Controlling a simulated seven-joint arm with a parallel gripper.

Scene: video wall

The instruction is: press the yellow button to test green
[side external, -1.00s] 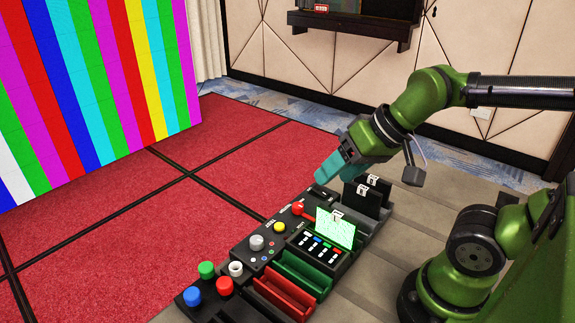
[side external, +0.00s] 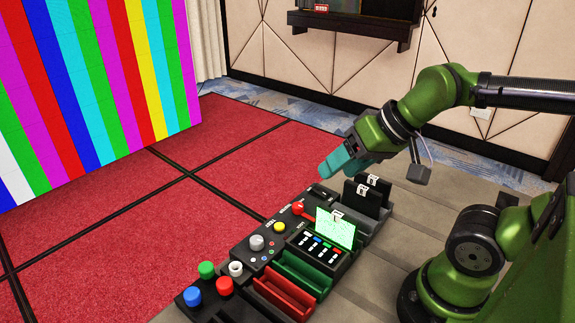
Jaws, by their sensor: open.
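The yellow button (side external: 256,242) is a small round cap on the black control panel (side external: 247,256), between the grey knob (side external: 257,242) and the red-topped lever (side external: 298,208). My gripper (side external: 328,170) has teal fingers and is above the far end of the panel, up and to the right of the yellow button and apart from it. It is open, and nothing shows between its fingers. The video wall (side external: 95,90) at the left shows vertical stripes of several colours, green among them.
Blue (side external: 193,296), green (side external: 206,269) and red (side external: 224,286) knobs stand at the panel's near end. Red (side external: 285,293) and green (side external: 303,272) trays, a lit green screen (side external: 335,228) and upright black cards (side external: 366,195) line its right side. Red carpet lies clear to the left.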

